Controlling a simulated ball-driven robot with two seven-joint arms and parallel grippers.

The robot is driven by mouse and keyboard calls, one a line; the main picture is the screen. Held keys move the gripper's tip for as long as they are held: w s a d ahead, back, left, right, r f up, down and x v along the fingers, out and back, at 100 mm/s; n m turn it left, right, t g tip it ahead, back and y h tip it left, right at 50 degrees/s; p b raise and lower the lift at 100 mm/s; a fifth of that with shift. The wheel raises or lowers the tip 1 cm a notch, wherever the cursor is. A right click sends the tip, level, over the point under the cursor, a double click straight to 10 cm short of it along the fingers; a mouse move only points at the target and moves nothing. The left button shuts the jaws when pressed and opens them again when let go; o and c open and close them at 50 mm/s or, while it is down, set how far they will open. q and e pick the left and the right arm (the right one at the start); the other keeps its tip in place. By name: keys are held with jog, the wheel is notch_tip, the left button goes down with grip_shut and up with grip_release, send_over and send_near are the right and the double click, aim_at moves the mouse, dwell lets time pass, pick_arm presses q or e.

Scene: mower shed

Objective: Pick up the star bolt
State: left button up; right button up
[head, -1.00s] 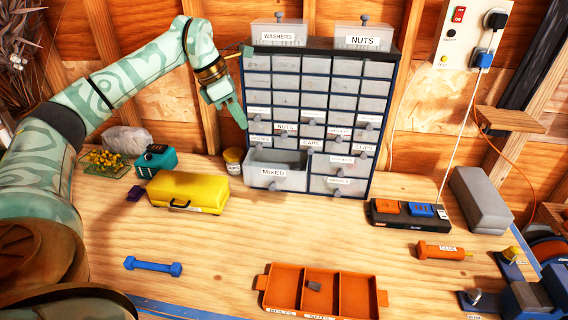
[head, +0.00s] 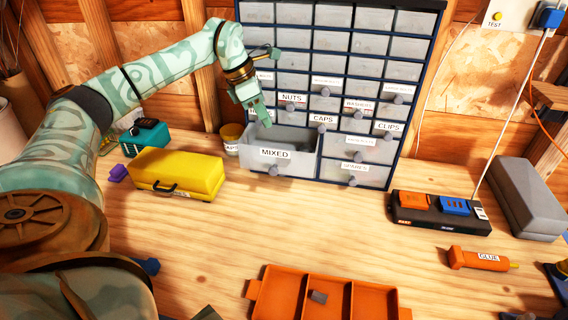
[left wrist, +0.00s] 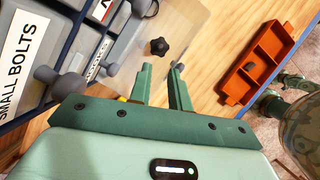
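The star bolt (left wrist: 159,46) is a small black star-shaped knob in the left wrist view, just beyond the fingertips, and appears to lie in the open drawer labelled MIXED. The MIXED drawer (head: 301,162) is pulled out at the bottom of the cabinet; its inside is mostly hidden in the head view. My left gripper (head: 262,117) hangs over this drawer, pointing down. In the left wrist view the left gripper (left wrist: 163,72) is open, with nothing between its fingers. My right gripper is in neither view.
The drawer cabinet (head: 437,55) stands close behind the gripper, with protruding knobs. A yellow case (head: 190,172) and a small tub (head: 230,132) sit to the left. An orange tray (head: 280,290) holds a small grey piece (head: 319,296). The bench between is clear.

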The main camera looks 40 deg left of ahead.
pick_arm(q)
jog(key=b+x, duration=0.1)
jog(key=x, duration=1)
grip_shut()
